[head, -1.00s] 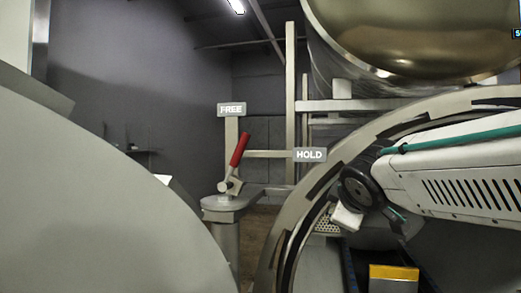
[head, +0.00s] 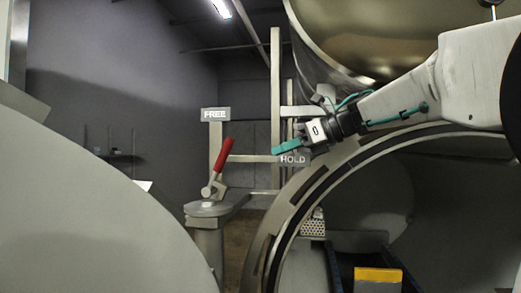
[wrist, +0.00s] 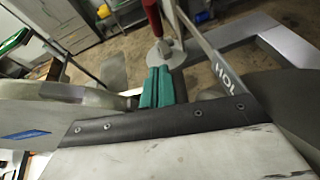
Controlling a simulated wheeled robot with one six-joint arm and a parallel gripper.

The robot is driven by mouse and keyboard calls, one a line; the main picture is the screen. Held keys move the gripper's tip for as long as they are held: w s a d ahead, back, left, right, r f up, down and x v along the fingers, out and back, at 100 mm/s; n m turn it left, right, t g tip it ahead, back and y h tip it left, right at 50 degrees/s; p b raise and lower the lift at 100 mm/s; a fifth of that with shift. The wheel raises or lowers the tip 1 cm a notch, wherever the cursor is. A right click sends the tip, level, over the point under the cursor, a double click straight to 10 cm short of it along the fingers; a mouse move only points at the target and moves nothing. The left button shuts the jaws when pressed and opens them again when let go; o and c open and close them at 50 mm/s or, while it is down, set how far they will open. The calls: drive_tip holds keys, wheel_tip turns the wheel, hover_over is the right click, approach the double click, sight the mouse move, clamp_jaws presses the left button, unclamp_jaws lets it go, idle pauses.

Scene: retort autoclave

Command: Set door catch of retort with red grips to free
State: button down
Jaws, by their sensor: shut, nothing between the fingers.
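The door catch is a lever with a red grip (head: 223,160) on a grey post (head: 208,210), left of the round retort opening. It leans up and to the right, between the FREE sign (head: 215,114) at upper left and the HOLD sign (head: 293,159) at right. My gripper (head: 276,149), with teal fingers, is shut and empty, just above the HOLD sign and to the right of the lever, apart from it in the head view. In the wrist view the shut teal fingers (wrist: 156,88) point toward the lever's pivot, and the red grip (wrist: 152,16) shows beyond them.
The open retort's rim (head: 280,215) curves at the right, with a yellow-topped block (head: 378,276) low inside. A large grey rounded door (head: 90,210) fills the left. A metal frame upright (head: 275,90) stands behind the lever.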

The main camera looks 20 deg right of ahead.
sight(221, 152)
drive_tip(key=x, duration=0.3)
drive_tip(key=r+x, duration=0.1)
drive_tip(key=x, duration=0.6)
drive_tip(key=shift+w+a+r, duration=0.25)
drive_tip(key=shift+w+a, duration=0.15)
drive_tip(key=shift+w, duration=0.1)
drive_tip(key=shift+w+a+r, duration=0.25)
drive_tip(key=shift+w+a, duration=0.1)
drive_tip(key=shift+w, duration=0.05)
drive_tip(key=w+a+r, duration=0.1)
drive_tip(key=a, duration=0.1)
drive_tip(key=w+a+r, duration=0.2)
drive_tip(key=shift+r, duration=0.1)
drive_tip(key=shift+a, duration=0.1)
drive_tip(key=shift+r, duration=0.1)
